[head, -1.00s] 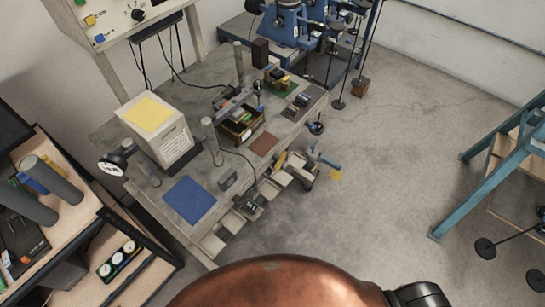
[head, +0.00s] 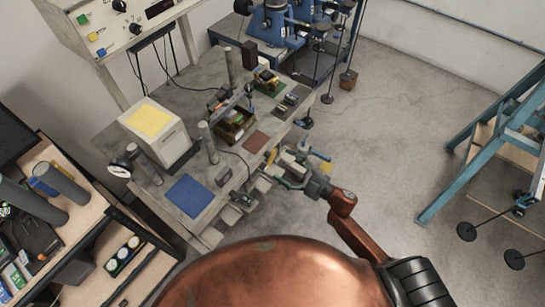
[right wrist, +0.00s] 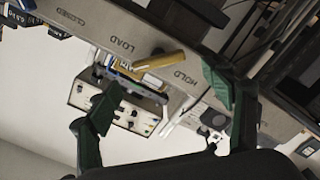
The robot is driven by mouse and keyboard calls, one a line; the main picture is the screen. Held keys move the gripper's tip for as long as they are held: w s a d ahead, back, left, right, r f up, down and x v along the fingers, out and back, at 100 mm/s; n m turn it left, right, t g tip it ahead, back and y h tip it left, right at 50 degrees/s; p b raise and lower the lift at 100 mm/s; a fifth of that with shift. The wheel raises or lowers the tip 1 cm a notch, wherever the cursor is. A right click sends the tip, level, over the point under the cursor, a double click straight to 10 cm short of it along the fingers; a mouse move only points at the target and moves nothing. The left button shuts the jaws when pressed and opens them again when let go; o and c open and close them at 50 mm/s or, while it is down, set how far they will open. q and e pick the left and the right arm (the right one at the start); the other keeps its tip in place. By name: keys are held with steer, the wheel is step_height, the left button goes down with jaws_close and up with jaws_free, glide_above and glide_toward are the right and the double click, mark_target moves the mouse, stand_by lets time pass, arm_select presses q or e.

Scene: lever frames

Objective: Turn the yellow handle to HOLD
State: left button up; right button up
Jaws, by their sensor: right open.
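The yellow handle (right wrist: 160,61) shows in the right wrist view as a short bar at the edge of a grey labelled panel (right wrist: 120,25). It lies between the printed words LOAD (right wrist: 122,44) and HOLD (right wrist: 186,79); its exact setting is hard to tell. My right gripper (right wrist: 158,100) is open, with its green fingers on either side of the handle in that view and nothing between them that I see held. In the head view the right gripper (head: 287,170) is at the bench's front edge, close to the yellow handle (head: 271,156). The left gripper is not in view.
The bench (head: 185,80) carries a white box with a yellow top (head: 150,119), a blue mat (head: 190,196), grey posts and a parts tray (head: 236,127). A blue lever (head: 319,154) sticks out near my right gripper.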

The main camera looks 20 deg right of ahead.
mark_target(273, 158)
steer(key=x, duration=0.6)
steer(key=shift+w, duration=0.1)
steer(key=c, duration=1.2)
